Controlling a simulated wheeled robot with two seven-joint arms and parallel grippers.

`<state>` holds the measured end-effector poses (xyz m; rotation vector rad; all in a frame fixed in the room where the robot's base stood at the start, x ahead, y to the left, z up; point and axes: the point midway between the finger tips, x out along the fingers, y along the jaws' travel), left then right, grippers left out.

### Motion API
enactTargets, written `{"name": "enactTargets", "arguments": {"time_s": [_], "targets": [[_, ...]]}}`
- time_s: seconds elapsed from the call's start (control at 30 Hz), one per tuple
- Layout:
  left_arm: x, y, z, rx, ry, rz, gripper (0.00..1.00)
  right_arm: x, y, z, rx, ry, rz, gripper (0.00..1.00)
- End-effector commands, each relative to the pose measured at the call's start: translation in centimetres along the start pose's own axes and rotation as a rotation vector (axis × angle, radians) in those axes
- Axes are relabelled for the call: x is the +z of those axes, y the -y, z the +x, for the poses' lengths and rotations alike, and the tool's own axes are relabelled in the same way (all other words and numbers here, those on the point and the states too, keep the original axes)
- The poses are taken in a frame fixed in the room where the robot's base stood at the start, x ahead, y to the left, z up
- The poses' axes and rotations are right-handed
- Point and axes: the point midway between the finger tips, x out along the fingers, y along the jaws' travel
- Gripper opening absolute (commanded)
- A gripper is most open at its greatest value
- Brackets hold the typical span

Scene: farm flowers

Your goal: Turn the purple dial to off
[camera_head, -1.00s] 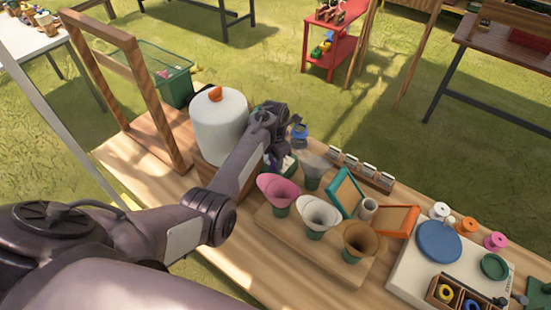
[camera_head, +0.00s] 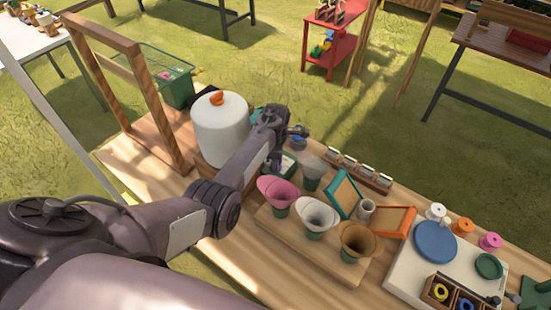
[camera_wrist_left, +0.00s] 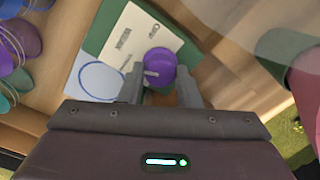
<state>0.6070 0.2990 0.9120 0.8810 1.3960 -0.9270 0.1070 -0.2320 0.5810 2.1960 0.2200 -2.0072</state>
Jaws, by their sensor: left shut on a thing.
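The purple dial (camera_wrist_left: 160,67) shows in the left wrist view on a pale panel (camera_wrist_left: 148,36) with a green border. A light pointer mark on the dial points to the left of that view. My left gripper (camera_wrist_left: 161,82) is shut on the dial, one finger on each side. In the head view my left gripper (camera_head: 279,150) is over the green-edged panel (camera_head: 287,162), and the dial is hidden there. My right gripper is not in view.
A white tank (camera_head: 219,130) with an orange cap stands left of the gripper. Pink (camera_head: 279,192), white (camera_head: 316,215) and brown (camera_head: 357,240) funnels stand close in front and right. A wooden frame (camera_head: 165,90) rises at the left.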

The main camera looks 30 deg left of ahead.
Motion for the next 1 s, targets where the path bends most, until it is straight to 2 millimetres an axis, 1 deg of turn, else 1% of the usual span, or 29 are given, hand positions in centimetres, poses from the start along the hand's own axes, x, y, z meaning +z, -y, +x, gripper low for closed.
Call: {"name": "enactTargets", "arguments": {"time_s": [0.6,0.8,1.0], "targets": [[0.1,-0.1,-0.2,0.002,-0.019,0.584,0.08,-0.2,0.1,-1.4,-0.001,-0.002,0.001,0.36],[0.1,-0.1,-0.2,0.003,-0.025,0.751,0.08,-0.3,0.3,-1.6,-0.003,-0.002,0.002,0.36],[0.2,-0.1,-0.2,0.002,-0.029,0.882,0.07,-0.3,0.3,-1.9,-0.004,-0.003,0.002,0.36]]}}
